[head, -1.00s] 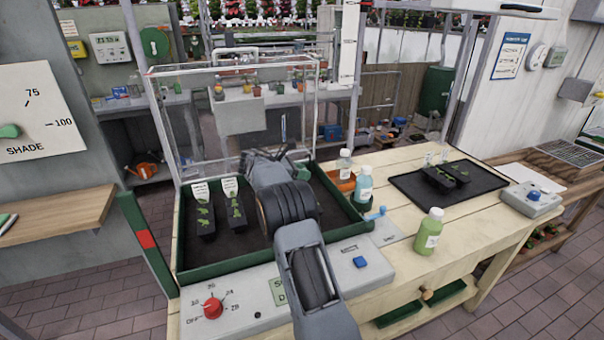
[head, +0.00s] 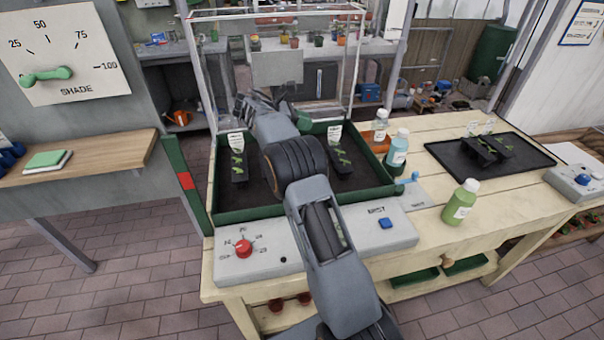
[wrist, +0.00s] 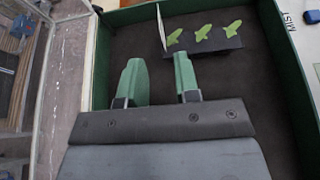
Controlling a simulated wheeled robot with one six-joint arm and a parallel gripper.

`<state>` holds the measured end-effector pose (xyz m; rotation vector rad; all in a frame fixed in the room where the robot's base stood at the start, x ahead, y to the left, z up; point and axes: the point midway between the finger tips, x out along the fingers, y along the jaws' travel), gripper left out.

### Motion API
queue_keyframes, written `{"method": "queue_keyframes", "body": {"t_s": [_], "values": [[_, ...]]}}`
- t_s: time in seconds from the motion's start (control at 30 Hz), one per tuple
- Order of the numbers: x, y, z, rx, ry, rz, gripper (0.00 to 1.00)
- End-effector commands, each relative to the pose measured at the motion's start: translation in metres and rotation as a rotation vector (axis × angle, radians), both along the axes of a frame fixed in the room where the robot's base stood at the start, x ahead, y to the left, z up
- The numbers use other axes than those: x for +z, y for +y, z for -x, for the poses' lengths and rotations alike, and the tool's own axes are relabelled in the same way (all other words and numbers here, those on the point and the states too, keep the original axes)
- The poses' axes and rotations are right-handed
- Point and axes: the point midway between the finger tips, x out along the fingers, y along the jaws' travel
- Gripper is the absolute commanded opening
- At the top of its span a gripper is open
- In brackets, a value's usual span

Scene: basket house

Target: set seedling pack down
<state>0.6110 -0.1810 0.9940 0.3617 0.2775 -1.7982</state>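My gripper (head: 303,119) is over the green-walled tray (head: 262,212) in the head view, partly hidden by my arm. In the wrist view its two green fingers (wrist: 160,78) stand apart with nothing between them. A dark seedling pack (head: 341,160) with green sprouts and a white label stands in the tray to the right of my arm. It also shows in the wrist view (wrist: 205,46), beyond the fingertips and apart from them. Another seedling pack (head: 239,166) stands in the tray left of my arm. My arm hides the tray's middle.
A clear-sided frame (head: 355,60) rises around the tray's back. Several bottles, one green (head: 461,202), stand right of the tray. A black mat-like tray (head: 530,160) holds more seedling packs. A control panel (head: 320,238) lies along the tray's front edge.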

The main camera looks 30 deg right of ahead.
Motion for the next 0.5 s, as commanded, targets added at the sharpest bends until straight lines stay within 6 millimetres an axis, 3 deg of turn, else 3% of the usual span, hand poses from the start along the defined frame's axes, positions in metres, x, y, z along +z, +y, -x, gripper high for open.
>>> {"method": "queue_keyframes", "body": {"t_s": [0.17, 0.27, 0.5], "values": [[0.008, 0.008, 0.013, -0.005, -0.087, -0.062, 0.29], [0.013, 0.019, 0.032, -0.024, -0.198, -0.147, 0.29], [0.014, 0.063, 0.104, -0.176, -0.539, -0.415, 0.29]]}}
